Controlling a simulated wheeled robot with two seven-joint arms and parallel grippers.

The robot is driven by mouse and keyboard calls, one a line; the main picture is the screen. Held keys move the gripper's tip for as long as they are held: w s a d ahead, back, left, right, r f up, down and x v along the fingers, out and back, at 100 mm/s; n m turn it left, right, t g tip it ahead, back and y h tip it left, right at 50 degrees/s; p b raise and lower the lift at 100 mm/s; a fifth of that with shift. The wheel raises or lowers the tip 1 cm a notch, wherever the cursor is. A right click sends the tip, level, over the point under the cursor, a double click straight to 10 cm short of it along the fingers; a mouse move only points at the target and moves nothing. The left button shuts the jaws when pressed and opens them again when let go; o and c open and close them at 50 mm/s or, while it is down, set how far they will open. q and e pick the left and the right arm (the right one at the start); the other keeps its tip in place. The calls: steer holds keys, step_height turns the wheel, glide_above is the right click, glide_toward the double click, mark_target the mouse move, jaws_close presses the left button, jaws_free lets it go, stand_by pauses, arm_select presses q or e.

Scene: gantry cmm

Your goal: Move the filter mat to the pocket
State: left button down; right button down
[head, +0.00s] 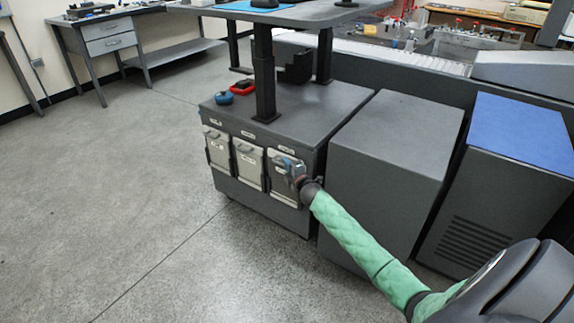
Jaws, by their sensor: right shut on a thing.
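My right gripper (291,170), at the end of my green-sleeved arm, is at the upper front of the right-hand grey bin (284,193) in the dark cabinet (312,104). It is shut, seemingly on that bin's handle; the fingers hide the exact contact. The middle bin (249,167) and the left bin (217,150) sit beside it, each with a handle and a small label above. I cannot make out a filter mat or which place is the pocket. My left gripper is not in view.
A red item (242,86) and a blue round item (223,98) lie on the cabinet top, near a black post (264,75) of the raised table. Dark boxes (385,165) stand to the right, one blue-topped (520,132). The floor (110,190) at left is clear.

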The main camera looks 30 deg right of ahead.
steer(key=shift+f+b, duration=0.5)
steer(key=shift+f, duration=0.2)
